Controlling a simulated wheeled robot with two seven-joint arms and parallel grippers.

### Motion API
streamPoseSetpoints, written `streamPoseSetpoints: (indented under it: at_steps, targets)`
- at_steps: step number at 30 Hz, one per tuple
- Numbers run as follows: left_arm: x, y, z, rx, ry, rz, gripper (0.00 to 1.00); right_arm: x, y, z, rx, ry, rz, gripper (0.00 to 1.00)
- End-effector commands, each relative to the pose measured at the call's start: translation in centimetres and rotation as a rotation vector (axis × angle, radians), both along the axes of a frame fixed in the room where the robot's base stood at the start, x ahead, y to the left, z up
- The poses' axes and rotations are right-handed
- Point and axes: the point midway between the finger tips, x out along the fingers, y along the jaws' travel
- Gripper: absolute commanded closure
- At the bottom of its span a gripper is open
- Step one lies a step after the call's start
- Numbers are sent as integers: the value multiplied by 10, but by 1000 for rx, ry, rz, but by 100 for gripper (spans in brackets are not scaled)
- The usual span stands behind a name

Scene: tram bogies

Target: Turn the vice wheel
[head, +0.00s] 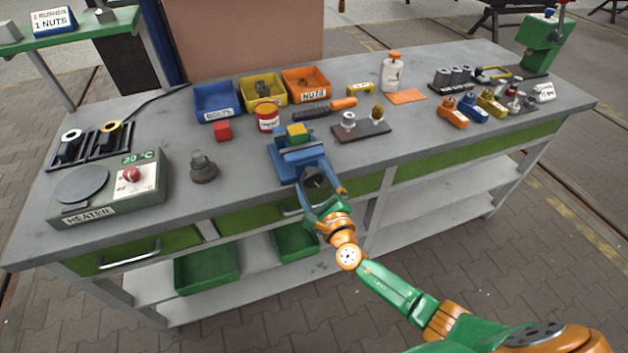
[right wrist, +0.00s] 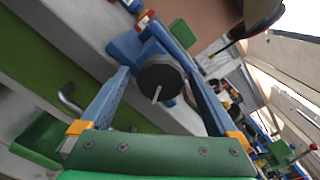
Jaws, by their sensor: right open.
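The blue vice (head: 284,160) stands at the front edge of the bench. Its wheel (head: 313,177) is a dark round disc on the vice's front, facing the bench edge. A green and yellow block (head: 298,133) sits at the vice's jaws. My right gripper (head: 323,192) is open at the wheel. In the right wrist view the wheel (right wrist: 160,80) shows between the two blue fingers (right wrist: 159,88), with a pale bar on its face. I cannot tell whether a finger touches it. My left gripper is out of view.
A grey-green heater (head: 108,190) and a dark stepped part (head: 202,168) stand left of the vice. A red tin (head: 267,117), bins and a plate with fittings (head: 361,131) lie behind and right. The bench front between the heater and vice is mostly clear.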

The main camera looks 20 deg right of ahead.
Motion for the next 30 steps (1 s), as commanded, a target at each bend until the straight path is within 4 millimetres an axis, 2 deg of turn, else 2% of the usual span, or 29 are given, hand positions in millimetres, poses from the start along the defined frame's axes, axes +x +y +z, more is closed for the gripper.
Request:
streamPoseSetpoints:
  at_steps: [4, 9, 13, 27, 29, 30]
  targets:
    - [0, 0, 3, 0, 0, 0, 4, -11, 0, 1, 0, 1, 1, 4]
    - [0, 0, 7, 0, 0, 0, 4, -48, -2, 0, 0, 3, 2, 4]
    - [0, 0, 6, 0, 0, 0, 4, -67, -3, -1, 0, 1, 0, 4]
    - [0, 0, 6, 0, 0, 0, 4, -71, -3, -2, 8, 5, -2, 4]
    - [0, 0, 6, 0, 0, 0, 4, -72, -8, -14, 69, 46, -20, 4]
    - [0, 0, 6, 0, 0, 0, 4, -75, -14, -33, 163, 104, -48, 4]
